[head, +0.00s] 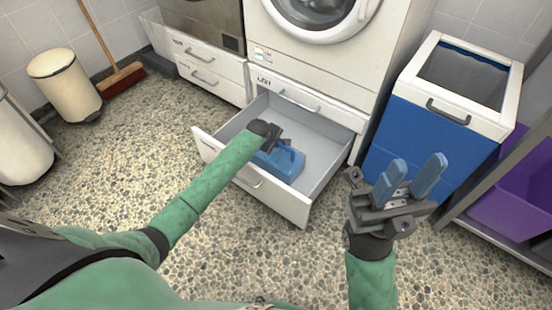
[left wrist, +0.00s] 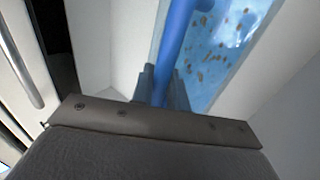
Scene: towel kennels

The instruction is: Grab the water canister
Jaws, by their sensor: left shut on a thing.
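The water canister (head: 284,165) is a blue container lying in the open drawer (head: 320,140) under the white machine. My left gripper (head: 282,143) reaches into the drawer and is shut on the canister's blue handle. In the left wrist view, the blue handle (left wrist: 178,40) runs between the fingers, with the translucent canister body (left wrist: 225,45) beside it. My arm and gripper hide part of the canister in the head view. My right gripper (head: 412,180) is open and empty, above the floor to the right of the drawer.
The drawer front (head: 255,180) and walls surround the canister. A blue-and-white bin (head: 425,125) stands right of the drawer, near a shelf with a purple container (head: 515,200). A beige bin (head: 65,85) and a broom (head: 120,80) are at left. The pebbled floor in front is clear.

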